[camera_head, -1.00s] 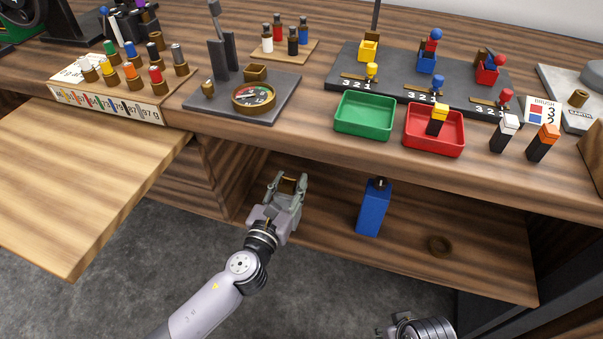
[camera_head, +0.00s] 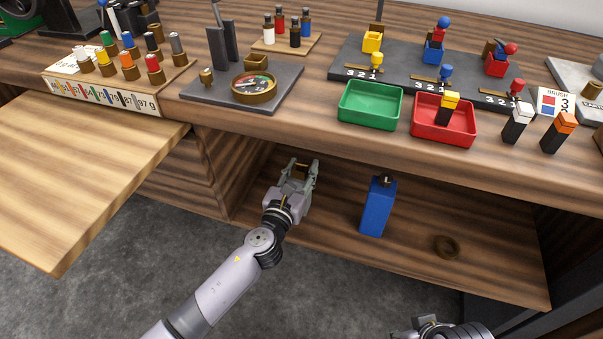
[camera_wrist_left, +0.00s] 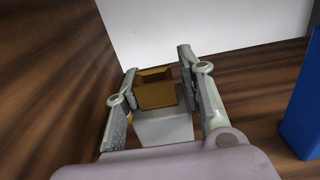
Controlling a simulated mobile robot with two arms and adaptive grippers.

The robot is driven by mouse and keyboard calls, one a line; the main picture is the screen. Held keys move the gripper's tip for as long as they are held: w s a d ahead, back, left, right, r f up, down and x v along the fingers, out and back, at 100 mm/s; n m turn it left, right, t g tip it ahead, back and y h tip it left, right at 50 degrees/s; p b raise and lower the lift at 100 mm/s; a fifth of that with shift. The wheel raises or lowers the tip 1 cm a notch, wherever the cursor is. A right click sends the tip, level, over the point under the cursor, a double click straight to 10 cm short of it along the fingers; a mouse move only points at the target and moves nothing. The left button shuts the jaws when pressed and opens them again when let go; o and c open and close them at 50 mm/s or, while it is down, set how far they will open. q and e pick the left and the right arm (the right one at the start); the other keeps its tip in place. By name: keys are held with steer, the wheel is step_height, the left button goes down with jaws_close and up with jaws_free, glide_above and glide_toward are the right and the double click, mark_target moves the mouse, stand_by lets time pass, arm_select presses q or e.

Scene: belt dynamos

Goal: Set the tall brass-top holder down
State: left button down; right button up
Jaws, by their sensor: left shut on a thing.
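The brass-top holder shows in the left wrist view, with a square brass top (camera_wrist_left: 155,90) and a pale grey-white body (camera_wrist_left: 165,128) below it. It stands roughly upright between the two fingers of my left gripper (camera_wrist_left: 158,75), which is shut on it. In the head view my left gripper (camera_head: 303,168) is in the open bay under the counter, over the lower shelf (camera_head: 330,235). The fingers hide most of the holder there. I cannot tell whether its base touches the shelf. My right gripper (camera_head: 425,325) shows only partly at the bottom edge.
The bay's side wall (camera_head: 228,165) is close on the left. The counter edge (camera_head: 300,133) overhangs. Shelf between gripper and blue block is bare.

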arm_select(q)
steer(key=c, duration=1.1)
jaws_free()
steer(key=shift+o, duration=0.2)
steer(key=shift+r, duration=0.1)
